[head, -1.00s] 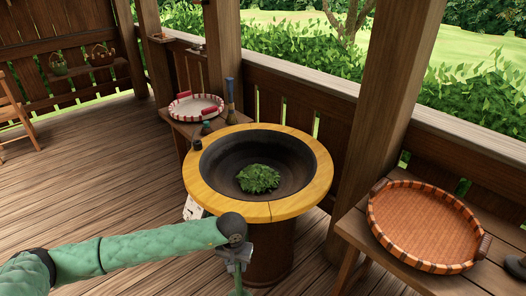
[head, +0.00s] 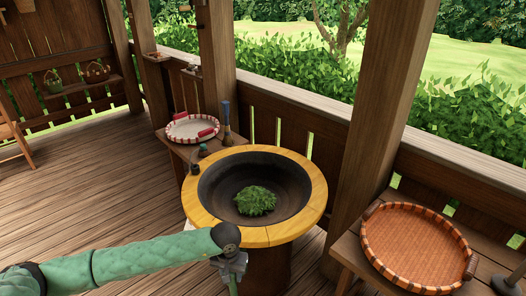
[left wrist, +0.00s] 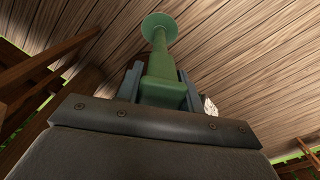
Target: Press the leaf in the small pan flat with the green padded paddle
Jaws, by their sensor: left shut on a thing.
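A heap of green leaf (head: 255,200) lies in the bottom of the dark round pan (head: 290,181), which is set in a yellow wooden rim (head: 205,218). My left gripper (head: 231,268) is in front of the rim, at its near side, lower than the pan's edge. In the left wrist view my left gripper (left wrist: 160,88) is shut on the green paddle (left wrist: 159,62), whose round green end (left wrist: 158,25) points away from the jaws. In the head view only a short green piece of the paddle (head: 234,286) shows below the gripper. My right gripper is in neither view.
A round woven tray (head: 415,245) stands on a wooden bench at the right. A white tray with red grips (head: 192,129) and a brush (head: 227,120) are on a small table behind the pan. A wooden post (head: 375,120) rises right of the pan.

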